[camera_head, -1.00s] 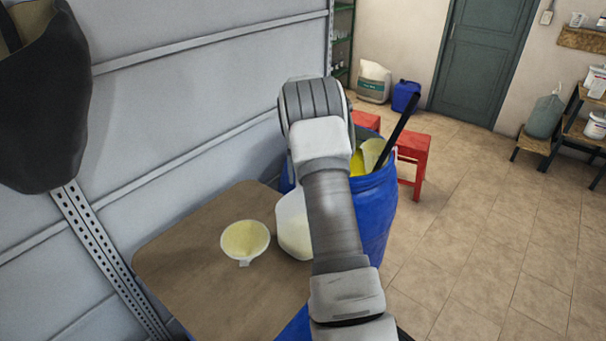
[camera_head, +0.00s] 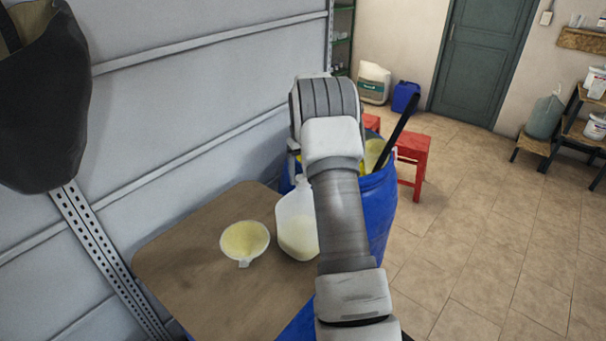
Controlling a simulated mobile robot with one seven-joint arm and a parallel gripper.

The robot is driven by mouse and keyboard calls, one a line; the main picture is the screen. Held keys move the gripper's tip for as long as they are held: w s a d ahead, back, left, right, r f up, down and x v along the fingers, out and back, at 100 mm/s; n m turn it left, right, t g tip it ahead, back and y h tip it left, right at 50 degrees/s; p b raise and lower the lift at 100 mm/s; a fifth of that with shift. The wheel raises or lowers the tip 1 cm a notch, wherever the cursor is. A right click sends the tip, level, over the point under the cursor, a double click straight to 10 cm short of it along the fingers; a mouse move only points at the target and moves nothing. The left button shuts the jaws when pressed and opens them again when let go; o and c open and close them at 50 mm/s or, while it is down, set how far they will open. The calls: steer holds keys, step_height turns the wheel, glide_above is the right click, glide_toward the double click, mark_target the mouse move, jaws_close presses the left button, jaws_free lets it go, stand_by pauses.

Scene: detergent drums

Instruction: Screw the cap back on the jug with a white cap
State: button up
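A translucent white jug (camera_head: 296,228) with pale yellow liquid in its lower part stands upright on the brown tabletop (camera_head: 200,285). My arm covers its right side. Its neck is close to my gripper (camera_head: 295,160), and I cannot tell whether they touch. My gripper is mostly hidden behind my own wrist, with only a thin grey part showing at the left. Its fingertips and anything between them are hidden. I see no white cap.
A white funnel (camera_head: 245,241), yellowish inside, sits on the tabletop left of the jug. A blue drum (camera_head: 377,215) with a dark stick (camera_head: 399,130) rising from it stands behind and right of the jug. A red stool (camera_head: 413,160) is beyond. The grey wall borders the tabletop's left.

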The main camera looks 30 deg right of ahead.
steer(key=n, duration=0.5)
steer(key=shift+n, duration=0.3)
steer(key=n, duration=0.5)
steer(key=shift+n+p, duration=0.4)
steer(key=shift+c, duration=0.3)
jaws_close()
steer(key=shift+f, duration=0.1)
